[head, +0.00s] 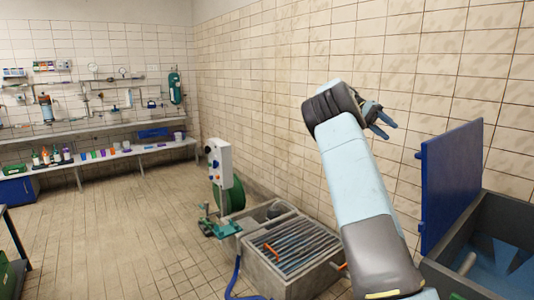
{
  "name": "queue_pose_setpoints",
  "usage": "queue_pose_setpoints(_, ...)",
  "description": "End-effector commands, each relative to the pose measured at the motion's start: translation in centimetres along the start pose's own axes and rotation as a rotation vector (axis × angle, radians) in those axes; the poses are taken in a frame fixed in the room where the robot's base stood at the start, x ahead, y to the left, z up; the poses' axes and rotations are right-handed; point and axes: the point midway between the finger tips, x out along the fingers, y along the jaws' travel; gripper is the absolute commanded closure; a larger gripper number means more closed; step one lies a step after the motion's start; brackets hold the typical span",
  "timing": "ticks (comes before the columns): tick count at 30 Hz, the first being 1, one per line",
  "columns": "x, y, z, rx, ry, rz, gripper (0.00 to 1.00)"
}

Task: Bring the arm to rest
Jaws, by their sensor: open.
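My arm reaches up from the lower right in the head view, its pale blue and dark links raised in front of the tiled wall. My gripper (384,121) is at the arm's upper end, to the right of the dark wrist joint. Its fingers point right and slightly down, and they are apart with nothing between them. The gripper is in the air, and no object shows near it. The arm's lower end runs out of the picture at the bottom.
A grated basin (294,250) stands left of my arm, partly hidden behind it. Behind the basin are a green reel (234,197) and a white control box (219,162). A dark bin (490,273) with a raised blue lid (452,185) stands right. Open floor (130,235) lies left.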

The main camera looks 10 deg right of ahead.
Motion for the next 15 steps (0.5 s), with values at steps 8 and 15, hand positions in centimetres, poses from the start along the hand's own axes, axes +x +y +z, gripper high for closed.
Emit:
queue_pose_setpoints(8,3.5,3.2,1.4,-0.129,0.030,-0.197,0.58)
queue_pose_setpoints(15,6.1,4.9,4.2,-0.251,0.091,-0.386,0.58)
